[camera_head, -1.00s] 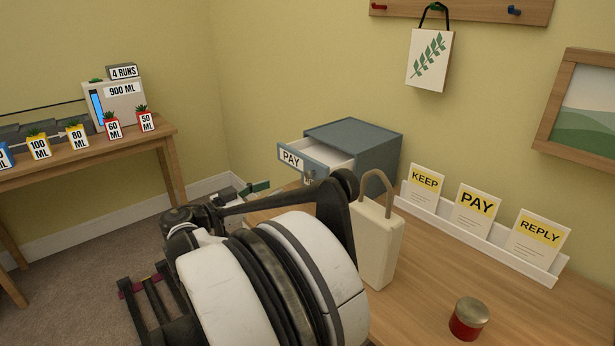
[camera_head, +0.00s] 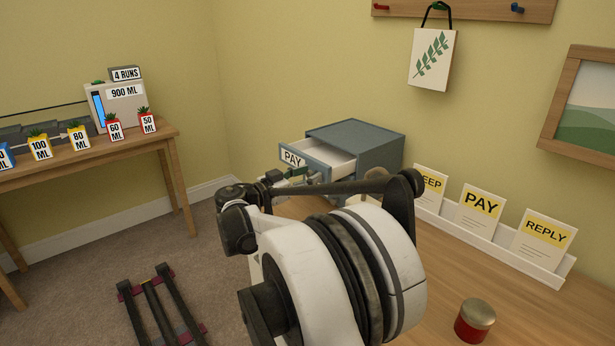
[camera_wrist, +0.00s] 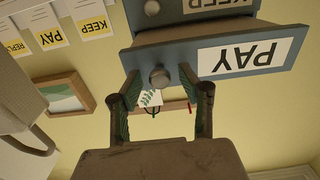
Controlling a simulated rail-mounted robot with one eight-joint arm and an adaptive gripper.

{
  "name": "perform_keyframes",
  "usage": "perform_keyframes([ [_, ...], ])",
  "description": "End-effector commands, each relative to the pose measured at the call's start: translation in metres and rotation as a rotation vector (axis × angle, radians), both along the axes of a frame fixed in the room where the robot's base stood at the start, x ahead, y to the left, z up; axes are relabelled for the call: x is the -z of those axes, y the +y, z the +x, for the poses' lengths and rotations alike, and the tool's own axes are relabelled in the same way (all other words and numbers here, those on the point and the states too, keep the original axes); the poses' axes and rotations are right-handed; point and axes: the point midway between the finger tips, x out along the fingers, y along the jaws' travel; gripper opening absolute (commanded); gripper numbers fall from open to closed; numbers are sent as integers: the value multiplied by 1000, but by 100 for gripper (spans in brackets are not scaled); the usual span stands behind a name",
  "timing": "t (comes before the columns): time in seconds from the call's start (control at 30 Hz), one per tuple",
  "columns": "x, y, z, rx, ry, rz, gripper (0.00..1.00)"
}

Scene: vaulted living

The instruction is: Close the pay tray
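The pay tray (camera_head: 293,158) is a drawer with a blue-grey front, a PAY label and a pale inside. It sticks out of the top of a blue-grey cabinet (camera_head: 378,143), pulled partly open. The wrist view, upside down, shows the tray front (camera_wrist: 188,52) and its round grey knob (camera_wrist: 160,77). My gripper (camera_wrist: 159,88) is open, with one green-padded finger on each side of the knob. I cannot tell whether the fingers touch the tray front. In the head view my gripper (camera_head: 297,174) is at the tray front, and my arm hides the lower cabinet.
A card rack (camera_head: 543,272) with KEEP, PAY and REPLY cards stands right of the cabinet. A red jar (camera_head: 474,320) stands on the desk (camera_head: 420,300). A beige object with a loop handle (camera_wrist: 18,100) is close by at left in the wrist view. A KEEP drawer (camera_wrist: 190,10) adjoins the tray.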

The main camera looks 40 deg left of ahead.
Motion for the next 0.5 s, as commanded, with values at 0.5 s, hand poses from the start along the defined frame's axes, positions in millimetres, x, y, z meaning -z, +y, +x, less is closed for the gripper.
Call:
perform_keyframes([
  [0.5,0,0,0,-1,0,0,0],
])
